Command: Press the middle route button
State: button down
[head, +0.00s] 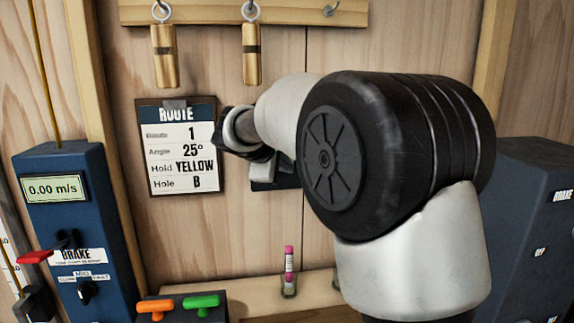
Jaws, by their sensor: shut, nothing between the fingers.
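My gripper (283,168) is partly visible below my wrist, in front of the wooden wall. It is shut and holds nothing. Just behind and below it, the lower edge of a small dark blue panel (263,186) shows on the wall. My arm hides most of that panel, and I see no route buttons. I cannot tell whether the gripper touches the panel. A route card (180,180) on the wall to the left reads route 1, angle 25°, hold yellow, hole B.
Brass weights (165,57) hang from hooks above. A blue brake box (75,225) stands left, with a red lever (35,257) beside it. Orange (155,306) and green (201,301) handles are at the bottom. A pink tube (289,260) stands on the ledge. A blue box (530,190) stands right.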

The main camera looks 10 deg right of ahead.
jog(key=shift+w, duration=0.45)
dwell(0.6)
jog(key=shift+s, duration=0.1)
jog(key=shift+s+b, duration=0.4)
jog(key=shift+s, duration=0.3)
jog(key=shift+s+f, duration=0.1)
jog(key=s+b, duration=0.2)
jog(key=s, duration=0.2)
jog(key=shift+s+b, duration=0.35)
jog(key=shift+s, duration=0.05)
dwell(0.5)
